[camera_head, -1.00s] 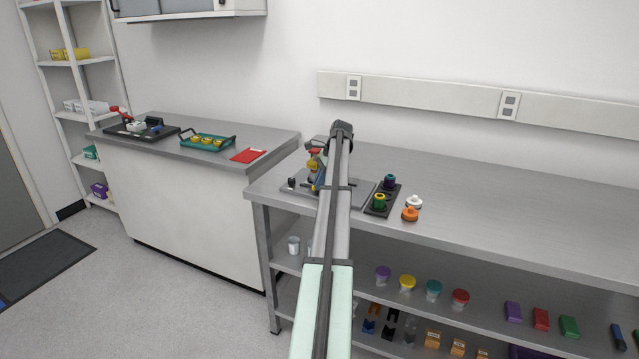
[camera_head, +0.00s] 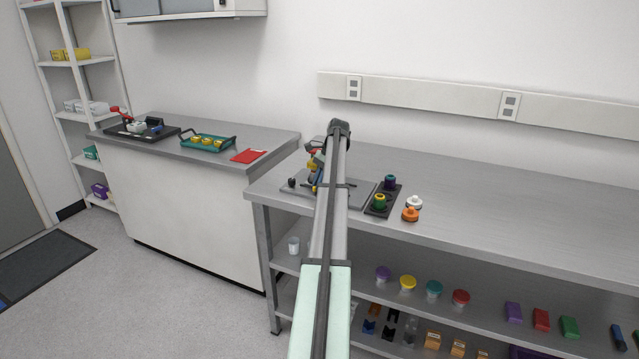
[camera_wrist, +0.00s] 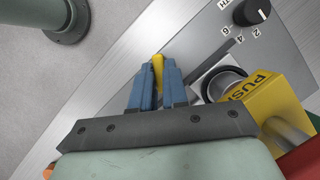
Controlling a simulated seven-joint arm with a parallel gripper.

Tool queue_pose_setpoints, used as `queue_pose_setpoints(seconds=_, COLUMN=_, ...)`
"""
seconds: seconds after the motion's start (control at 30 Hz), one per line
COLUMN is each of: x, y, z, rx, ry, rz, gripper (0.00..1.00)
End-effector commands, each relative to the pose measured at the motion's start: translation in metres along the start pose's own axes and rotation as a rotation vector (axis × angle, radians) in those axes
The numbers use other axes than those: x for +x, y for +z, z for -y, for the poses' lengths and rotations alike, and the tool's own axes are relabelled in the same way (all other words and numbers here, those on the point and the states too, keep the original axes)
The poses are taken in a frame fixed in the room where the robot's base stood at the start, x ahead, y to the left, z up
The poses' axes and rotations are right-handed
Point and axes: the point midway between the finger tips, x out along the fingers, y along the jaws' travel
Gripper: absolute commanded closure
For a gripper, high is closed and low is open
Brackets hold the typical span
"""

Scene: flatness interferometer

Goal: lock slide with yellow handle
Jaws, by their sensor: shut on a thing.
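The yellow handle (camera_wrist: 158,68) shows in the wrist view as a narrow yellow piece between the blue fingers of my gripper (camera_wrist: 158,80). My gripper is shut on it. The fingers cover most of the handle, and the slide it belongs to is hard to make out. The interferometer's grey plate (camera_wrist: 205,45) lies beneath, with a black numbered knob (camera_wrist: 251,12) at the top right. In the head view my arm covers much of the grey plate (camera_head: 362,190).
A yellow block marked "PUSH" (camera_wrist: 270,98) stands close right of my fingers, beside a dark round ring (camera_wrist: 224,82). In the head view a black tray (camera_head: 371,209) with coloured pieces lies right of the plate. White (camera_head: 414,202) and orange (camera_head: 410,214) knobbed pieces stand beyond it.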

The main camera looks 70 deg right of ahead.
Motion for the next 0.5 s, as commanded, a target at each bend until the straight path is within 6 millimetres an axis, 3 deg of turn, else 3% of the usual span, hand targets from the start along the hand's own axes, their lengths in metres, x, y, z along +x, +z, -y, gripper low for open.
queue_pose_setpoints(seconds=0.07, x=-0.0003, y=-0.0005, z=0.0, rx=0.001, ry=0.0, rz=-0.002, gripper=1.0)
queue_pose_setpoints(seconds=0.1, x=-0.0002, y=-0.0005, z=0.0, rx=0.001, ry=0.0, rz=-0.002, gripper=0.84)
queue_pose_setpoints(seconds=0.33, x=-0.0001, y=-0.0003, z=0.0, rx=0.001, ry=-0.001, rz=-0.001, gripper=0.62)
queue_pose_setpoints(seconds=0.5, x=0.0, y=-0.0002, z=0.0, rx=0.001, ry=-0.001, rz=-0.001, gripper=0.61)
